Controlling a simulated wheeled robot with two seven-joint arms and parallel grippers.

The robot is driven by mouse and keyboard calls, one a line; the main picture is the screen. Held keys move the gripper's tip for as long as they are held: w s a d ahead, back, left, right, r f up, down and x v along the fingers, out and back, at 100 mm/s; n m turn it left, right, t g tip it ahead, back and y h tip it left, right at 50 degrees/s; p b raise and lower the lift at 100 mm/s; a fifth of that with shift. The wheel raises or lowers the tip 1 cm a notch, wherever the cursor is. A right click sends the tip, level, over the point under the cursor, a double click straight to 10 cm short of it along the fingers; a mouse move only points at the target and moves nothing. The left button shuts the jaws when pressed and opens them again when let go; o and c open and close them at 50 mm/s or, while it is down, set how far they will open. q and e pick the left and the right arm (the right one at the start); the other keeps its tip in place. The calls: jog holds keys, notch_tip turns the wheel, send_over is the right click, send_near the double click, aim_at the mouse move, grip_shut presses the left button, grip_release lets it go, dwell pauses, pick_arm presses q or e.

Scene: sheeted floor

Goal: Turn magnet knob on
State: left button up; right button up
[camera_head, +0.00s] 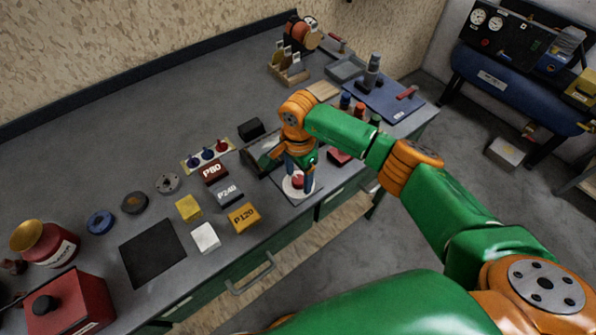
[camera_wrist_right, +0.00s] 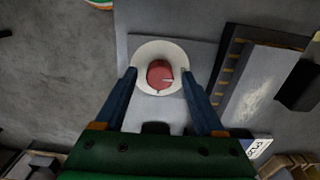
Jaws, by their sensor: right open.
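The magnet knob (camera_wrist_right: 160,73) is round and red, on a white disc (camera_wrist_right: 147,51) set on a grey plate (camera_wrist_right: 200,55). A thin white line on the knob runs toward the right in the right wrist view. In the head view the knob (camera_head: 297,182) sits near the front edge of the bench, partly hidden by a finger. My right gripper (camera_head: 298,187) is open and points down over it. In the right wrist view its two blue fingers (camera_wrist_right: 158,76) stand on either side of the knob with gaps. My left gripper is not in view.
A dark tray-like fixture (camera_head: 262,161) stands just left of my right gripper. Yellow P120 (camera_head: 243,217) and grey P240 (camera_head: 228,192) blocks lie farther left. A red block (camera_head: 339,156) and several small bottles are to the right. A drawer handle (camera_head: 252,277) juts from the bench front.

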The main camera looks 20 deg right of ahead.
jog(key=shift+w+f, duration=0.1)
jog(key=c, duration=0.7)
grip_shut()
